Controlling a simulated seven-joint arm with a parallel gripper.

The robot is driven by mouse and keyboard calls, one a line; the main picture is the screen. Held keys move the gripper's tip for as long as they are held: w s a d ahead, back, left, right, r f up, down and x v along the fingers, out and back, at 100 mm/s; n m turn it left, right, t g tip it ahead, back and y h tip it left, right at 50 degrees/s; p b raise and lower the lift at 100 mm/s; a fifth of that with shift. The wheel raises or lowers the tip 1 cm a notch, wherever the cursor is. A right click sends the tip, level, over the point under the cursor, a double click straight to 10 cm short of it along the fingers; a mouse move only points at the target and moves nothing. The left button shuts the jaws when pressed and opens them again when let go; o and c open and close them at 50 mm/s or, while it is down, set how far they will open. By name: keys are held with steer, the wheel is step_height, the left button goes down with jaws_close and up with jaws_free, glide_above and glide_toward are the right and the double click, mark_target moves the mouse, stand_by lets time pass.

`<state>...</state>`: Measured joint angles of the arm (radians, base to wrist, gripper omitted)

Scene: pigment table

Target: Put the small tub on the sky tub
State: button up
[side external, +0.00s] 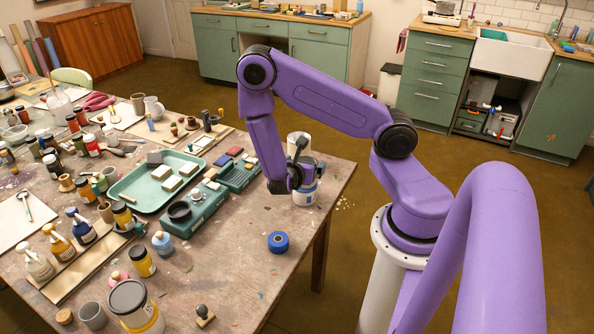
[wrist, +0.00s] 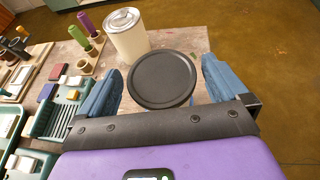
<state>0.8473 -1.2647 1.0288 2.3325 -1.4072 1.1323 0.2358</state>
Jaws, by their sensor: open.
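A white tub with a sky-blue band (side external: 305,197) stands on the table near its right edge, partly hidden by my gripper. My gripper (side external: 296,184) points down at this tub. In the wrist view my gripper (wrist: 160,88) is open, with a blue finger on each side of the lid. A smaller yellow-banded tub with a dark lid (side external: 143,262) stands at the front left. I cannot tell surely which tub is the small one.
A cream can with a metal lid (wrist: 127,38) stands just behind the banded tub. A blue ring-shaped roll (side external: 278,242) lies in front. A larger yellow tub (side external: 135,306), a green tray (side external: 128,194) and several bottles crowd the left. The front right tabletop is fairly clear.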

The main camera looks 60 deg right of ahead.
steer(key=s+a+r+m+y, duration=0.2)
steer(key=s+a+r+y, duration=0.2)
steer(key=a, duration=0.4)
steer(key=s+a+r+m+g+y, duration=0.1)
steer(key=s+a+r+m+y, duration=0.1)
steer(key=s+a+r+y, duration=0.3)
steer(key=s+a+r+m+y, duration=0.3)
steer(key=s+a+r, duration=0.4)
steer(key=a, duration=0.4)
steer(key=shift+s+r+g+y, duration=0.25)
steer(key=shift+r+g+y, duration=0.15)
steer(key=shift+y, duration=0.4)
